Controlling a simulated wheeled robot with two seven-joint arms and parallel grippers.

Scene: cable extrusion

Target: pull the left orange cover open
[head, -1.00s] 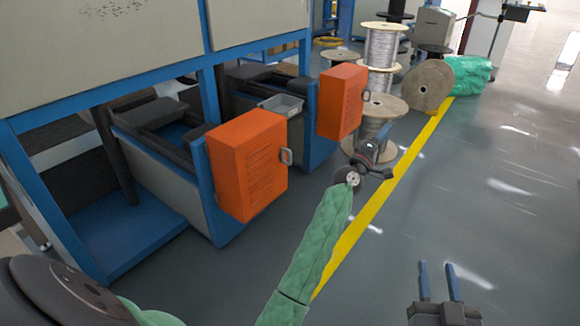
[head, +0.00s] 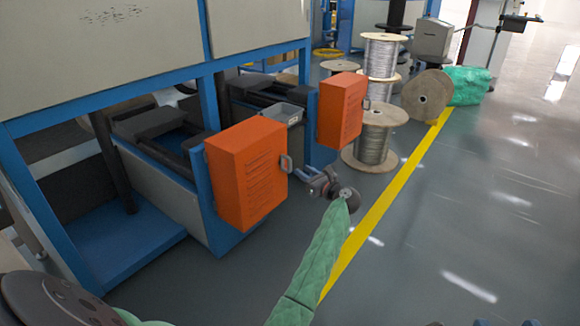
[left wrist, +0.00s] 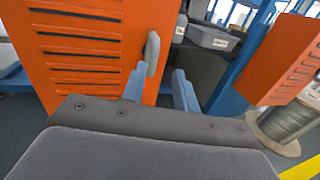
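The left orange cover (head: 245,172) is a slotted box door on the nearer blue-framed bay. It looks shut. Its grey handle (head: 286,163) is on its right edge; the handle also shows in the left wrist view (left wrist: 152,52). My left gripper (head: 305,172) is just right of the handle. In the left wrist view its two blue fingers (left wrist: 160,80) are apart. The handle appears just beyond the tips, between them and nearer the left finger. I cannot tell whether they touch. Only small bits at the bottom edge of the head view may belong to my right gripper.
A second orange cover (head: 342,108) is on the bay behind. A grey tray (head: 280,112) sits between the covers. Wire spools (head: 374,145) stand behind my left gripper. The floor right of the yellow line (head: 385,212) is mostly clear.

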